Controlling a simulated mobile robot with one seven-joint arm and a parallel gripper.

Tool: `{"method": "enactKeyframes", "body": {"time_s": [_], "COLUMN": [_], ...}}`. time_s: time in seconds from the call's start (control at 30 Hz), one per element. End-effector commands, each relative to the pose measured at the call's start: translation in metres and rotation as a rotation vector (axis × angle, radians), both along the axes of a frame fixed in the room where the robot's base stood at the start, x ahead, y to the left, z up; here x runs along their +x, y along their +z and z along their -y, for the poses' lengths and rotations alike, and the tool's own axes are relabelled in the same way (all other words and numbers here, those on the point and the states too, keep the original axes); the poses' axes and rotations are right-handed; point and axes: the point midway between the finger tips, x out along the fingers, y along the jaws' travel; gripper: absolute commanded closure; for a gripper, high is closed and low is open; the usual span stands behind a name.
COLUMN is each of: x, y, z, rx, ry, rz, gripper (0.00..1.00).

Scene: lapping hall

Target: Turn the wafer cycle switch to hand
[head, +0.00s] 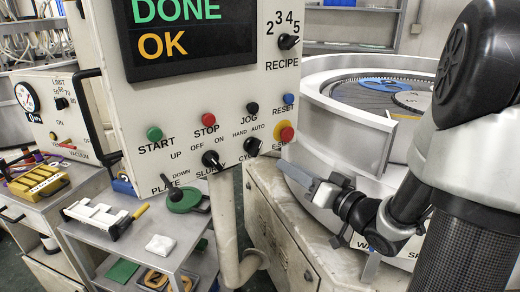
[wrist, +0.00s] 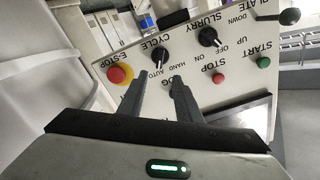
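The cycle switch (head: 252,146) is a black knob low on the white control panel, under the words HAND and AUTO. In the wrist view, where the lettering is upside down, the cycle switch (wrist: 160,52) has a pale mark that seems to face AUTO; its exact setting is hard to tell. My gripper (head: 297,176) is right of and below the switch in the head view. In the wrist view my gripper (wrist: 159,77) has its two fingers spread with nothing between them. The fingertips point at the panel near the switch, apart from it as far as I can tell.
The slurry switch (wrist: 209,37) and the red E-stop (wrist: 120,74) sit either side of the cycle switch. Above are the jog (head: 252,108) and blue reset (head: 288,99) buttons. A round lapping machine (head: 330,130) stands right, a cart (head: 145,235) below left.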

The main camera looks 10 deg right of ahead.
Motion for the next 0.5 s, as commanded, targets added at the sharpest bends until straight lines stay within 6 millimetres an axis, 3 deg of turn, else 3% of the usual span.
{"method": "enactKeyframes", "body": {"time_s": [0.3,0.5], "x": [0.065,0.098], "y": [0.0,0.0], "z": [-0.032,-0.046], "rx": [0.0,-0.002], "ry": [0.004,0.001], "rz": [0.0,0.001], "gripper": [0.69,0.69]}}
